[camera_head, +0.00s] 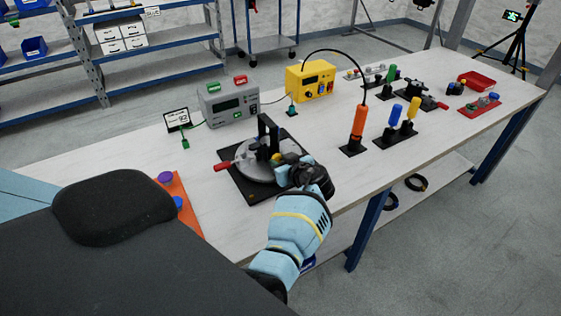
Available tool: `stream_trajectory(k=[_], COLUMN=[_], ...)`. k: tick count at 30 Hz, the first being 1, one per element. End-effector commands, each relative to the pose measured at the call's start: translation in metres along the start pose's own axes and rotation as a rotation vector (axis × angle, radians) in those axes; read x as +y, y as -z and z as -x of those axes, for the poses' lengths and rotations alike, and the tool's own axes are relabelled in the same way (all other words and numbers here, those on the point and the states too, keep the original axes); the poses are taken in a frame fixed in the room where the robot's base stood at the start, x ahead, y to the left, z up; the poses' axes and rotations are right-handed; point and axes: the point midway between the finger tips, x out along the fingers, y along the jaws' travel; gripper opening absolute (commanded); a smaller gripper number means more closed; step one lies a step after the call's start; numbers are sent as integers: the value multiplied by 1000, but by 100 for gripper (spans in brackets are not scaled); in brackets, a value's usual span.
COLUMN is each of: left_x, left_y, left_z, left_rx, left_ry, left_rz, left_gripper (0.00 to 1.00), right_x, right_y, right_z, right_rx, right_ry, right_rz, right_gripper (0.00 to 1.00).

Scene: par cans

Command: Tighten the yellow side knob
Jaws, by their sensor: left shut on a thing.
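A par can (266,166) with a round grey body and a black upright yoke lies on a black base plate (251,198) on the workbench. A red handle (222,167) sticks out on its left. The yellow side knob (291,158) shows as a small yellow patch on its right side, mostly hidden by my left gripper. My left gripper (290,173) reaches in from the front right and is shut at this side, on the knob as far as I can see. Its fingertips are partly hidden. My right gripper is not in view.
A grey power unit (227,105) and a yellow unit (310,80) stand behind. An orange-handled tool (358,125) and blue and yellow-handled tools (403,123) stand to the right. An orange mat (180,200) lies at left. The bench is clear between the par can and the orange tool.

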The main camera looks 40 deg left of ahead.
Motion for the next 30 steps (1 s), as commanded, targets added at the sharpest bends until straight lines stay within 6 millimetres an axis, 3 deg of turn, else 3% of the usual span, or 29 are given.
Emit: stream_trajectory(k=[5,15,21,30], left_x=[0,2,3,4], left_y=[-2,-5,-2,0], left_z=[-1,-3,-1,0], left_rx=[2,3,2,2], left_ry=[12,136,185,190], left_rz=[-31,-330,-446,-459], left_gripper=[5,5,5,5], right_x=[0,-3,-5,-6], right_y=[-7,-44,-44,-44], right_z=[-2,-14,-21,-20], right_rx=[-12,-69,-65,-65], right_ry=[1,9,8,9], right_rz=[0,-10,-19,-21], right_gripper=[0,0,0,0])
